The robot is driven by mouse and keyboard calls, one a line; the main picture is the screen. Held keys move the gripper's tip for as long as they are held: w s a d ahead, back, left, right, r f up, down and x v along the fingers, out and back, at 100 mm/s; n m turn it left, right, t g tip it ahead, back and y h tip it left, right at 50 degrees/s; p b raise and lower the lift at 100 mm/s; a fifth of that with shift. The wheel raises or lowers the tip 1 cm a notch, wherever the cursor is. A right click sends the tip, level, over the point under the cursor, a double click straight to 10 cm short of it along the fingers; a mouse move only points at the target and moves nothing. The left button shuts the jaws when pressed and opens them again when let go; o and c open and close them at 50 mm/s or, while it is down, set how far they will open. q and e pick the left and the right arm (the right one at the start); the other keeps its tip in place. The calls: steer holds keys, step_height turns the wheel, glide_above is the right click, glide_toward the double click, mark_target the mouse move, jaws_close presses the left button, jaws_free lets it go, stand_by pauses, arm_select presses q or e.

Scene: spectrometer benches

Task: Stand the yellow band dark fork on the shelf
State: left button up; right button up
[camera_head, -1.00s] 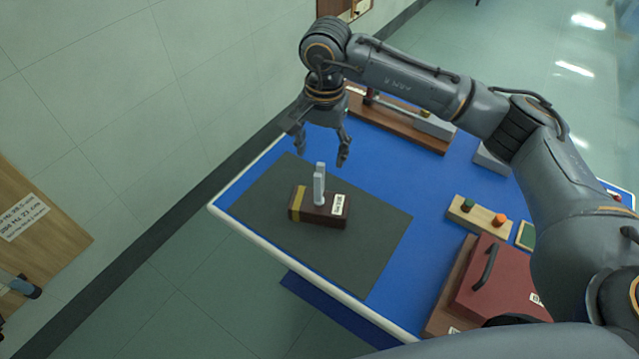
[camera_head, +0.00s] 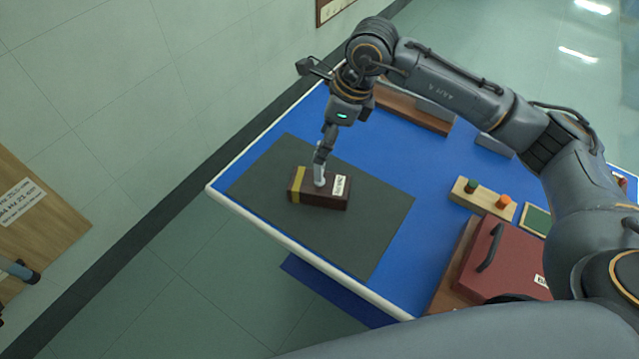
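The yellow band dark fork (camera_head: 333,201) is a dark red-brown box with a yellow band at its left end, a white label and a grey upright fork on top. It rests on the dark mat (camera_head: 375,235) on the blue table. My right gripper (camera_head: 319,158) is above the box, pointing down, with its fingers at the grey fork's upper part. The fingers overlap edge-on, so whether they grip it is unclear. My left gripper is not in view. No shelf can be made out with certainty.
A wooden surface with a white label (camera_head: 18,203) is at the far left, beyond a floor gap. On the blue table (camera_head: 240,192), a wooden block with green and orange knobs (camera_head: 482,198) and a red case with a handle (camera_head: 513,260) stand right of the mat.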

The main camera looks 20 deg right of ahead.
mark_target(320, 174)
steer(key=x, duration=0.3)
steer(key=p+x, duration=0.1)
steer(key=x, duration=0.1)
steer(key=p+x, duration=0.1)
steer(key=x, duration=0.1)
steer(key=shift+s+a+f, duration=0.15)
steer(key=shift+s+f, duration=0.05)
steer(key=shift+f, duration=0.45)
steer(key=shift+r, duration=0.1)
jaws_close()
